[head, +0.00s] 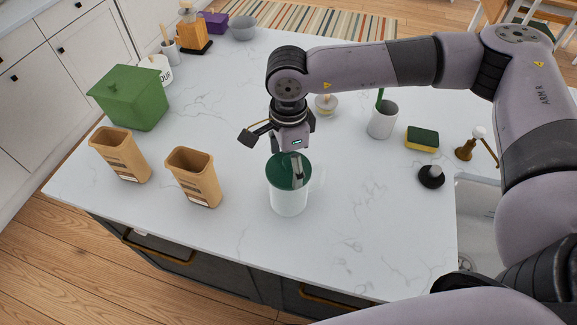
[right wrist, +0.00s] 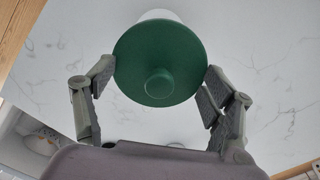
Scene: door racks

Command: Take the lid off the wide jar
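The wide jar (head: 289,201) is a white jar standing upright on the counter, below the middle of the head view. Its round green lid (head: 283,168) sits on top. In the right wrist view the lid (right wrist: 135,52) shows its round knob, with a bit of white jar behind it. My right gripper (head: 279,156) is over the jar from above, fingers spread. In the right wrist view one finger is at each side of the lid, close to its rim; I cannot tell whether they touch it. My left gripper is not in view.
Two tan open containers (head: 195,181) and a green box (head: 131,99) stand left. The counter in front of the jar is clear.

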